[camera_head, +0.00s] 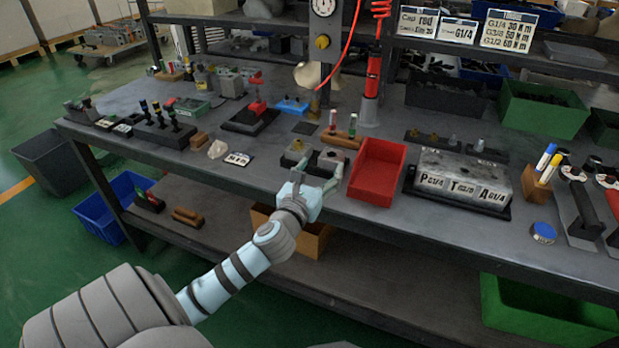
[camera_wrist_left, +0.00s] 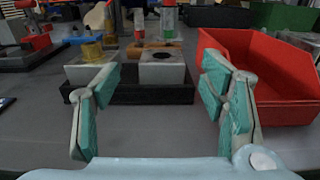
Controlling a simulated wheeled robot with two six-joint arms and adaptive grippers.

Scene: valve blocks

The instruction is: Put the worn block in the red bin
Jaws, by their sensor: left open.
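Two grey metal blocks sit side by side on a black base (camera_wrist_left: 130,95). The left block (camera_wrist_left: 85,72) carries a brass fitting. The right block (camera_wrist_left: 162,71) has a dark round bore in its top. I cannot tell from any mark which one is worn. In the head view my left gripper (camera_head: 314,174) is at the bench's front edge, just in front of the blocks. In the wrist view it (camera_wrist_left: 160,85) is open and empty, its fingers spread toward the right block, apparently not touching it. The red bin (camera_head: 378,172) stands right of the blocks; it also shows in the wrist view (camera_wrist_left: 270,88).
A large block marked P, T, A (camera_head: 462,178) stands right of the bin. A wooden holder with red and green items (camera_head: 340,140) is behind the blocks. A red coiled hose (camera_head: 345,50) hangs above. A white card (camera_head: 238,159) lies to the left on the bench.

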